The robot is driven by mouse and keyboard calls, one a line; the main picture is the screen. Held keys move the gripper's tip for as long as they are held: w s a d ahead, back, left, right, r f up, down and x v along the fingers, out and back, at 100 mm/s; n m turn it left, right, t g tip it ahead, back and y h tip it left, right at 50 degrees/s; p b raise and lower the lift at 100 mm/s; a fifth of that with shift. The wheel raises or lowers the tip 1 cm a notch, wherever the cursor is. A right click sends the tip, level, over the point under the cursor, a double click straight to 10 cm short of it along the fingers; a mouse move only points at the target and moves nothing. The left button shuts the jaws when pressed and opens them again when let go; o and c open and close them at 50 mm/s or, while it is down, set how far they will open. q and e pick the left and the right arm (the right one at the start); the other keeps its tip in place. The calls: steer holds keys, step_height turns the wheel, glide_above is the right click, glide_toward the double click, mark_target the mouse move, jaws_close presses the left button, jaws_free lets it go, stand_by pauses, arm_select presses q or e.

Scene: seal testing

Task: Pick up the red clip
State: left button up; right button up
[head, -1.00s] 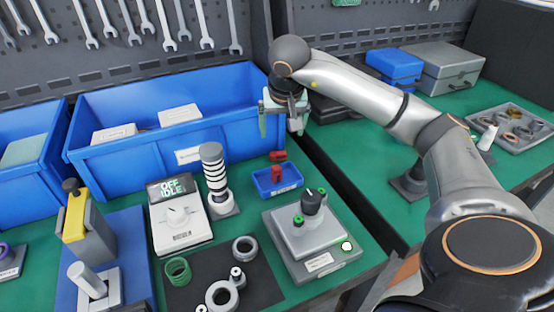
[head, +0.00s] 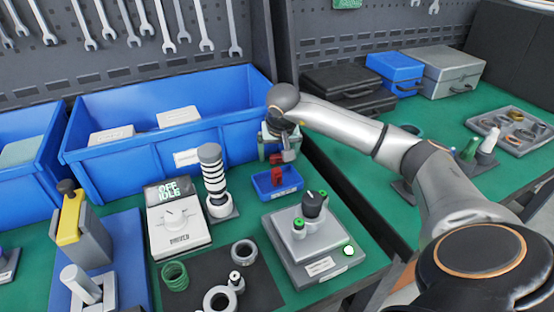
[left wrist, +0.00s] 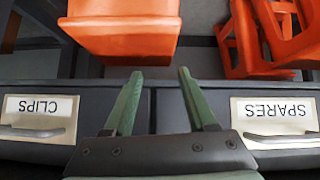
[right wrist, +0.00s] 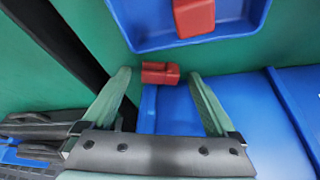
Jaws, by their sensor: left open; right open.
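Two red clips show at the small blue tray (head: 268,186). One red clip (head: 278,175) is in the tray; it also shows near the top of the right wrist view (right wrist: 194,15). The other red clip (head: 276,158) is at the tray's back edge; in the right wrist view (right wrist: 160,73) it lies between the fingertip lines. I cannot tell whether it rests on the rim. My right gripper (head: 279,146) is open and empty, just above this back clip. My left gripper (left wrist: 158,78) is open and empty in the left wrist view, over drawers labelled CLIPS (left wrist: 38,115) and SPARES (left wrist: 278,118).
A large blue bin (head: 120,165) stands close behind the tray. A striped post (head: 213,178) is left of it, and a grey box with a black knob (head: 308,235) is in front. Orange parts (left wrist: 130,35) show beyond the left gripper. A gap separates the two green benches.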

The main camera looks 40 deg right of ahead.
steer(key=shift+r, duration=0.1)
steer(key=c, duration=1.4)
